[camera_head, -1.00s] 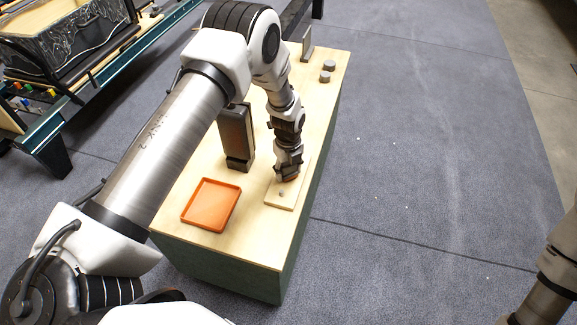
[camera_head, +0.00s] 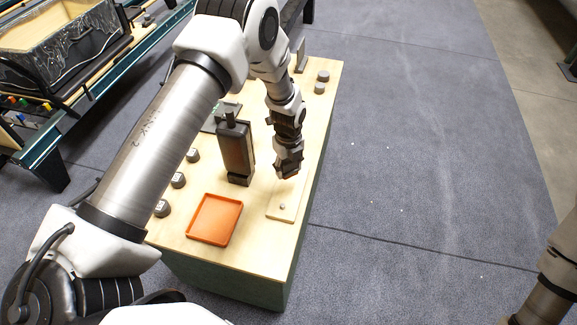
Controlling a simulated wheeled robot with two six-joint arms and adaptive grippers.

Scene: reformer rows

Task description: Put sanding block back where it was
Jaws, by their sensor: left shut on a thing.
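My left gripper (camera_head: 289,175) points down above the far part of a pale flat board (camera_head: 285,211) with a small grey knob. It is shut on a small reddish-brown piece, which I take to be the sanding block (camera_head: 291,177); the fingers hide most of it. The piece appears slightly above the board, but the exact gap is hard to tell. A shallow orange tray (camera_head: 238,222) lies empty on the table to the left of the board. My right gripper is out of view; only part of that arm shows at the lower right edge.
Several grey round pieces (camera_head: 178,180) line the table's left side. Two grey cylinders (camera_head: 322,81) stand at the far right. Open floor lies to the right.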

